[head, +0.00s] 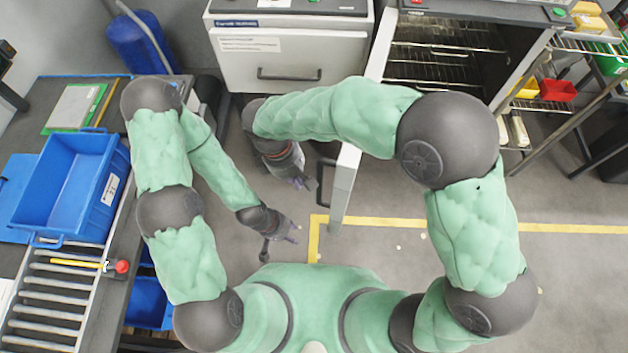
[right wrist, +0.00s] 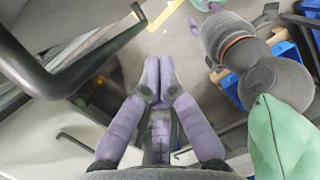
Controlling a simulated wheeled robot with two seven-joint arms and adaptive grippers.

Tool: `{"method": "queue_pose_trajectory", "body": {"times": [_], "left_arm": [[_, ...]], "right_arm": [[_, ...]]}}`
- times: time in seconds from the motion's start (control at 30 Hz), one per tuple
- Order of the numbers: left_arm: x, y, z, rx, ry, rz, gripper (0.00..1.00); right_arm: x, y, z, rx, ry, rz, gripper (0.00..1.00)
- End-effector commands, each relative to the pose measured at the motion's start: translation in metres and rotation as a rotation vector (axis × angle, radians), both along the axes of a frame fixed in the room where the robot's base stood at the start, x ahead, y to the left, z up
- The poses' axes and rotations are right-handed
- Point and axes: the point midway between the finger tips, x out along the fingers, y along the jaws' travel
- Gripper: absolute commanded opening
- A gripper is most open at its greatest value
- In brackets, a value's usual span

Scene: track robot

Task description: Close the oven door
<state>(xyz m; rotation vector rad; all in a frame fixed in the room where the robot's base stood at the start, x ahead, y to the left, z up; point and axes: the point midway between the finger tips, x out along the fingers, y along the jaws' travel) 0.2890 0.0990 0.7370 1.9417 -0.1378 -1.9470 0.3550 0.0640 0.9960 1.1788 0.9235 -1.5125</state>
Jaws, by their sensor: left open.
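The oven (head: 505,45) is at the upper right of the head view, its front open and wire racks (head: 440,50) showing inside. Its pale door (head: 346,180) stands wide open, seen nearly edge-on, with a dark handle (head: 321,185) on its left face. My right gripper (head: 302,180) is just left of the handle, apart from it as far as I can see. In the right wrist view its purple fingers (right wrist: 158,78) are together with nothing between them; the black handle (right wrist: 75,75) is to their left. My left gripper (head: 281,243) is open and empty, lower, left of the door.
A closed grey cabinet (head: 290,60) stands left of the oven. A blue bin (head: 75,185) sits by a roller conveyor (head: 50,295) at left. A wire rack with a red bin (head: 557,90) is at right. The floor right of the door is clear.

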Motion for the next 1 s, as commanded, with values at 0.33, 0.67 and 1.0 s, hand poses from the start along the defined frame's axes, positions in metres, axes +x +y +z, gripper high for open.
{"method": "queue_pose_trajectory", "body": {"times": [0.33, 0.67, 1.0], "left_arm": [[-0.001, 0.0, -0.015, 0.0, 0.002, -0.001, 0.41], [-0.001, 0.0, -0.028, 0.0, 0.001, 0.0, 0.41], [-0.001, 0.0, -0.031, 0.0, 0.001, 0.0, 0.41]], "right_arm": [[-0.004, -0.014, -0.055, -0.003, 0.005, -0.001, 0.0], [-0.009, -0.036, -0.096, 0.001, 0.001, -0.003, 0.0], [-0.016, -0.061, -0.095, 0.0, 0.002, -0.001, 0.0]]}}
